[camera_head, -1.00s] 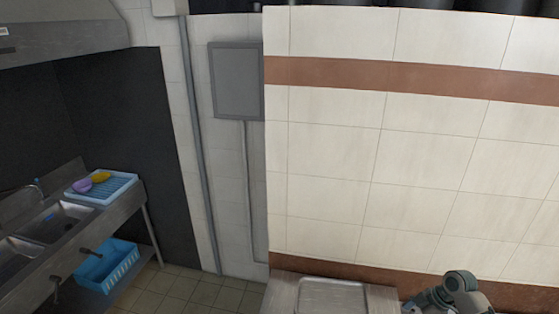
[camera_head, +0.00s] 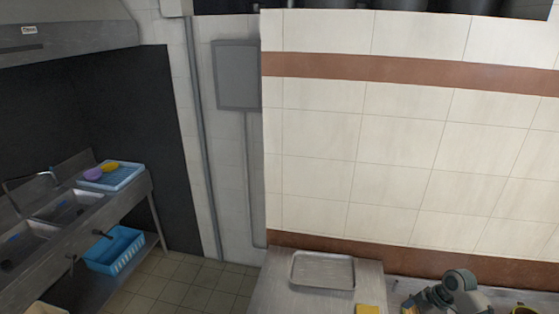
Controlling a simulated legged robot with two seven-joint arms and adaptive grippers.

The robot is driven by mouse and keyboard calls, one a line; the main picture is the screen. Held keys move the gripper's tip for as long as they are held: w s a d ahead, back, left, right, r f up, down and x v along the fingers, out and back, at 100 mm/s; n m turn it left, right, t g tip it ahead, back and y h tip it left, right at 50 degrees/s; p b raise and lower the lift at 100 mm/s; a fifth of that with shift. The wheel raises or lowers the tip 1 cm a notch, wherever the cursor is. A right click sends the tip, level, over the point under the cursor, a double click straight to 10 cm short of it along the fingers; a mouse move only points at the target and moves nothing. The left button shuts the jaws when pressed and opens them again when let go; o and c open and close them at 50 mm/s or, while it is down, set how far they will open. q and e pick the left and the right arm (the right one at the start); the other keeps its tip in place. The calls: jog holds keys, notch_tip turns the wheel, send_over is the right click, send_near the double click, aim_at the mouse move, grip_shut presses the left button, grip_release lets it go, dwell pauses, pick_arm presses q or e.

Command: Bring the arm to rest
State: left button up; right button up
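Part of my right arm (camera_head: 460,283), grey with dark teal joints, shows at the bottom right of the head view, over the counter by the tiled wall. A dark, small shape at its left end may be my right gripper (camera_head: 425,298). It is too small and cut off to show whether its fingers are open or shut, and I see nothing clearly held. My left arm and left gripper are out of view.
A metal tray (camera_head: 322,270) lies on the steel counter (camera_head: 272,290), with a yellow item (camera_head: 367,309) nearby. A sink unit stands at the left, with a blue-white rack (camera_head: 112,176) on it and a blue basket (camera_head: 114,250) below. Tiled floor (camera_head: 195,285) lies between.

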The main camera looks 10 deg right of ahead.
jog(key=s+a+f+m+h, duration=0.1)
jog(key=s+a+f, duration=0.4)
jog(key=a+f, duration=0.3)
jog(key=s+a+f+m+h, duration=0.1)
jog(key=s+a+f+m, duration=0.1)
jog(key=s+a+f, duration=0.55)
jog(key=s+a+m+t+h, duration=0.2)
jog(key=s+a+m, duration=0.65)
jog(key=s, duration=0.35)
notch_tip(320, 180, down, 30)
jog(key=s+g+b, duration=0.1)
jog(key=b, duration=0.4)
pick_arm(q)
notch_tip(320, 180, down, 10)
jog(key=b, duration=0.5)
pick_arm(e)
jog(key=s+d+f, duration=0.2)
jog(key=s+f, duration=0.7)
jog(key=f, duration=0.2)
jog(key=s+d+f+g, duration=0.1)
jog(key=s+d+f, duration=0.1)
jog(key=s+f, duration=0.7)
notch_tip(320, 180, down, 2)
jog(key=shift+s+f, duration=0.1)
jog(key=shift+s, duration=0.05)
jog(key=shift+a+m, duration=0.1)
jog(key=shift+m, duration=0.15)
